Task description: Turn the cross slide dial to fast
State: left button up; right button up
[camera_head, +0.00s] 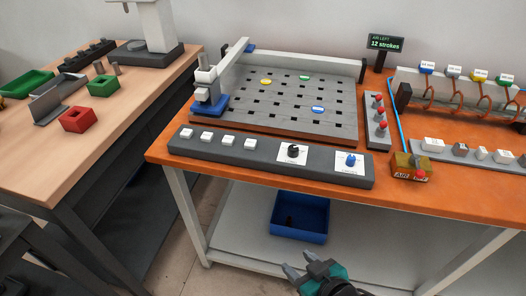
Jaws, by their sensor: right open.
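A dark grey control panel (265,164) runs along the front edge of the orange-topped table. It carries two dials on white plates: a black dial (292,151) and a blue dial (350,160) to its right. The lettering on both plates is too small to read, so I cannot tell which is the cross slide dial or where each one points. My right gripper (300,263) is open and empty at the bottom of the view, below the table top and apart from the panel. My left gripper is not in view.
White buttons (228,141) sit on the panel's left half. Behind it is a slotted grey plate (285,100) with coloured discs. Red-knobbed levers (378,108) and a yellowish block (410,166) stand to the right. A blue bin (300,235) is on the lower shelf.

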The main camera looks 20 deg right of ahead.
aim_at(351, 159)
jog(key=z, duration=1.25)
